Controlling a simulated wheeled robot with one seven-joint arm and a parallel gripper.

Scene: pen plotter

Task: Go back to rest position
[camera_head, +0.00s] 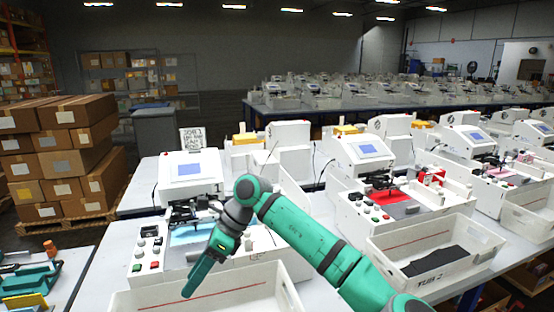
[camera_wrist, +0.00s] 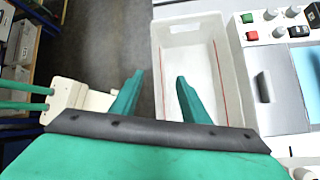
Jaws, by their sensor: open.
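My gripper (camera_wrist: 160,92) is open and empty in the wrist view, with its two green fingers apart. Below it is a white bin (camera_wrist: 199,42) with a red line along its inner wall; the part I see of its inside looks empty. In the head view my green arm reaches from the lower right to the middle, and my gripper (camera_head: 196,278) points down to the left, over the near-left bin (camera_head: 289,292) in front of a plotter machine (camera_head: 193,168). A light blue sheet (camera_head: 192,233) lies on that machine.
A second plotter (camera_head: 363,152) with a red sheet stands to the right, with a bin (camera_head: 440,231) holding dark pieces in front. Stacked cardboard boxes (camera_head: 75,150) stand on a pallet at the left. A table with teal tools (camera_head: 30,281) is at the lower left.

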